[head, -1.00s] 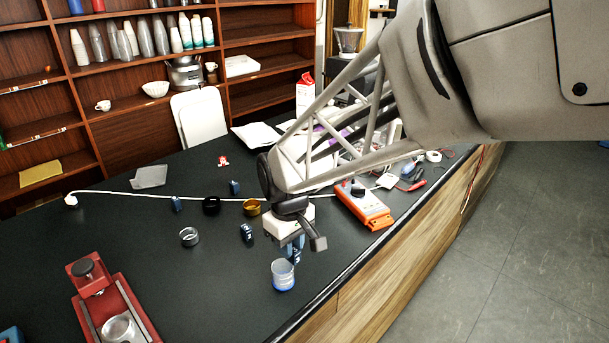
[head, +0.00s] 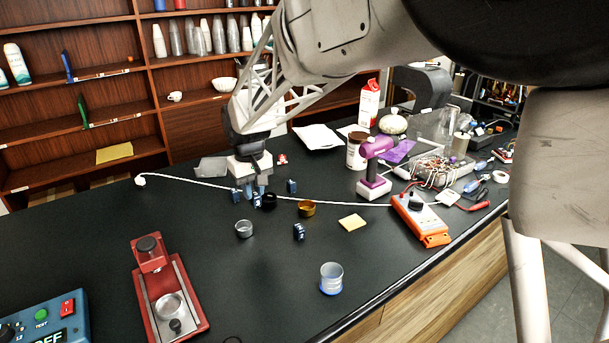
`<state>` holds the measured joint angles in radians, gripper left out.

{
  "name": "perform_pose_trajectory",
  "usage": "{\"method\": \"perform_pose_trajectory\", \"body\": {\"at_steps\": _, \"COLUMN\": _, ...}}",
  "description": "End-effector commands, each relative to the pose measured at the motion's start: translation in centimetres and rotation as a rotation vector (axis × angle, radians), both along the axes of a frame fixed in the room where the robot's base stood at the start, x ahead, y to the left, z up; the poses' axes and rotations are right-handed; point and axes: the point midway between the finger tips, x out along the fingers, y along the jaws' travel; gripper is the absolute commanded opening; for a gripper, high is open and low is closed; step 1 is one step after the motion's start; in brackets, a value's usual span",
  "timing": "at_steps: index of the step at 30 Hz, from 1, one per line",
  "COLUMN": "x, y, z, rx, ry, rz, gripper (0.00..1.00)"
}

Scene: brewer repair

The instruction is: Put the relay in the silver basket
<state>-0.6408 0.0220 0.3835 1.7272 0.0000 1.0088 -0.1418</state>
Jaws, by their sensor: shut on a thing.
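My gripper (head: 256,190) is shut on a small dark blue relay (head: 257,202), which hangs below the fingers. In the picture it overlaps the left edge of a black ring-shaped basket (head: 270,202); its height above the table is hard to tell. The silver basket (head: 244,229), a small metallic ring-shaped cup, stands on the table just below the held relay in the picture, apart from it. Similar blue blocks stand left of the gripper (head: 236,196), right of it (head: 291,186) and nearer the front (head: 299,232).
An amber basket (head: 306,208) stands right of the black one. A clear blue-based cup (head: 331,279) is near the front edge.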

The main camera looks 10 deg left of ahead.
Motion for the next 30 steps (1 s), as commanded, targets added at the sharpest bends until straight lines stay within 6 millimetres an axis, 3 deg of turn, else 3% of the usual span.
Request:
{"method": "perform_pose_trajectory", "body": {"at_steps": 3, "x": 0.6, "y": 2.4, "z": 0.1, "rx": 0.0, "ry": 0.0, "rz": 0.003, "gripper": 0.0}}
{"method": "perform_pose_trajectory", "body": {"at_steps": 9, "x": 1.1, "y": 4.5, "z": 0.2, "rx": 0.0, "ry": 0.0, "rz": 0.004, "gripper": 0.0}}
{"method": "perform_pose_trajectory", "body": {"at_steps": 30, "x": 1.2, "y": 4.8, "z": -0.2, "rx": -0.001, "ry": 0.001, "rz": 0.003, "gripper": 0.0}}
